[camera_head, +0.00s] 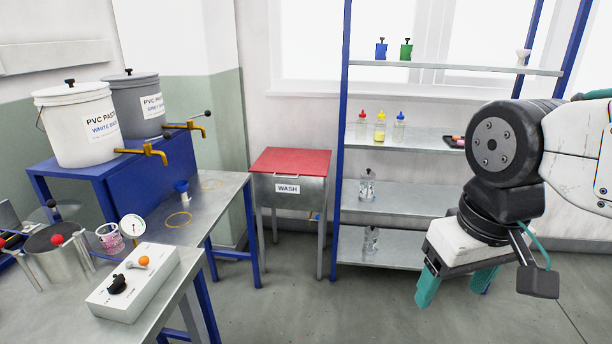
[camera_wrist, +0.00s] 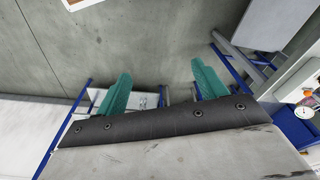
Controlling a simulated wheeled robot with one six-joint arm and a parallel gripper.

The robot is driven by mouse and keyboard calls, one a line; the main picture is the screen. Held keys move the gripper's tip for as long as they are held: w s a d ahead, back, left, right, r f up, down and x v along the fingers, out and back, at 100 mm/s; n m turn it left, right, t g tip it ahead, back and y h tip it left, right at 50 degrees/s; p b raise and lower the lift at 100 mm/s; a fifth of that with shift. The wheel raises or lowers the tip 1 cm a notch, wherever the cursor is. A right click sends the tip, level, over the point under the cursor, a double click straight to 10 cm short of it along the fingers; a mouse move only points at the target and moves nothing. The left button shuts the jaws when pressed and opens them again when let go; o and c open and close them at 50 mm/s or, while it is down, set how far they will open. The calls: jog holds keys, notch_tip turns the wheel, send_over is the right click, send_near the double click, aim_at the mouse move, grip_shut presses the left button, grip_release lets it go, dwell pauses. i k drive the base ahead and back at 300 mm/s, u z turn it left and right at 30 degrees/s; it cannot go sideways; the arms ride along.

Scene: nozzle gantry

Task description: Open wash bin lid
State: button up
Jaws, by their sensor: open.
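The wash bin (camera_head: 287,189) is a grey metal box on legs with a white WASH label on its front. Its red lid (camera_head: 292,161) lies flat and closed on top. It stands against the back wall in the middle of the head view. My gripper (camera_head: 451,288) hangs at the right of the head view, pointing down, in front of the shelf and well apart from the bin. Its two green fingers are spread and hold nothing. In the wrist view my gripper (camera_wrist: 158,88) is open above the grey floor. I cannot make out the lid in the wrist view.
A blue-framed shelf (camera_head: 402,196) with bottles stands right of the bin. A steel table (camera_head: 190,207) stands left of it, below two paste buckets on a blue stand. A white control box (camera_head: 135,281) sits at the front left. Bare floor (camera_head: 330,305) lies in front of the bin.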

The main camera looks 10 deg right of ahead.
aim_at(280, 161)
jog(key=z, duration=0.5)
jog(key=i, duration=0.7)
jog(key=z, duration=0.55)
jog(key=i, duration=0.65)
jog(key=u, duration=0.8)
jog(key=i, duration=0.7)
jog(key=u, duration=0.75)
